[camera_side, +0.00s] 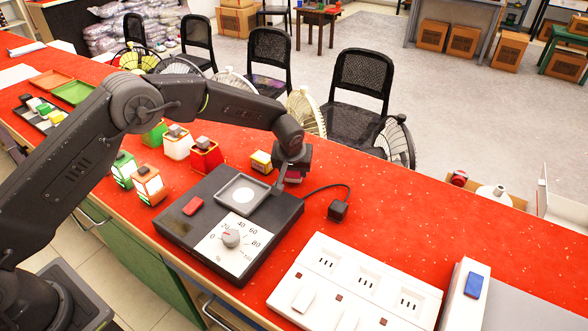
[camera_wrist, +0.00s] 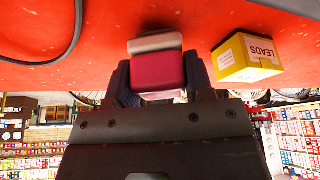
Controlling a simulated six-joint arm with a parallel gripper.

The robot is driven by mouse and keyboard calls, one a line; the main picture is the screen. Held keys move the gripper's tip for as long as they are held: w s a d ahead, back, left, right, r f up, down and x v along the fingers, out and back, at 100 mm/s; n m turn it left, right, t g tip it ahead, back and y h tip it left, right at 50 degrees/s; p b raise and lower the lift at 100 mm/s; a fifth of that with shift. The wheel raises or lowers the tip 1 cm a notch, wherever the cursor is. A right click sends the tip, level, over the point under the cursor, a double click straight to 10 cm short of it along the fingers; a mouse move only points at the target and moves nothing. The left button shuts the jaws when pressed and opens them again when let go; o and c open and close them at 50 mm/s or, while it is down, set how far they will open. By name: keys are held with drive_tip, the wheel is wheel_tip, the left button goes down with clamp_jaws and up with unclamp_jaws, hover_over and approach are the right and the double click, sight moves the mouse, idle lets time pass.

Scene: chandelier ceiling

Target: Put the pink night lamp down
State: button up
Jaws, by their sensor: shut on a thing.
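The pink night lamp (camera_wrist: 158,72) is a small deep-pink block with a beige end, held between the two dark fingers of my gripper (camera_wrist: 157,80) in the wrist view. In the side view my gripper (camera_side: 291,172) points down just behind the black tester box, and a bit of the pink lamp (camera_side: 295,179) shows under it. The rest of the lamp is hidden by the gripper. I cannot tell whether the lamp touches the red counter (camera_side: 400,205).
A yellow LEADS box (camera_side: 262,161) stands just left of my gripper; it also shows in the wrist view (camera_wrist: 246,58). The black tester (camera_side: 190,225) has a dial (camera_side: 231,238) and square pad (camera_side: 243,195). Several lamps stand left, including a red one (camera_side: 205,157). A black plug (camera_side: 338,210) and white socket panel (camera_side: 345,270) lie right.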

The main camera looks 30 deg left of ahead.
drive_tip(key=shift+f, duration=0.25)
drive_tip(key=o, duration=0.9)
drive_tip(key=shift+f, duration=0.1)
